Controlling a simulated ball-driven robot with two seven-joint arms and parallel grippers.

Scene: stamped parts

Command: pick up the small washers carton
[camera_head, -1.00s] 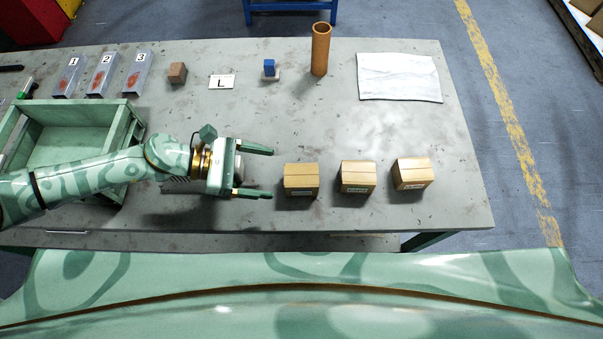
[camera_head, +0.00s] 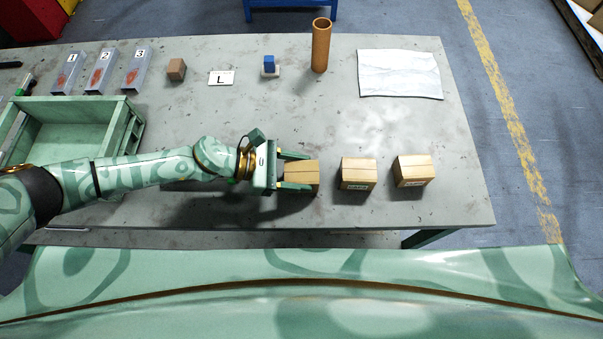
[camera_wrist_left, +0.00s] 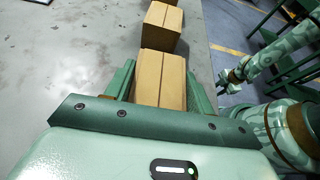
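Three brown cartons stand in a row on the grey table: a left one (camera_head: 302,174), a middle one (camera_head: 358,173) and a right one (camera_head: 413,170). Their front labels are too small to read, so I cannot tell which is the washers carton. My left gripper (camera_head: 296,172) has its fingers on both sides of the left carton. In the left wrist view this carton (camera_wrist_left: 160,80) lies between the fingers, with narrow gaps showing, so the gripper looks open. My right gripper (camera_wrist_left: 228,78) shows small in the left wrist view, its fingers apparently spread, away from the cartons.
A green open-topped crate (camera_head: 125,122) stands at the left. The table's middle is clear.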

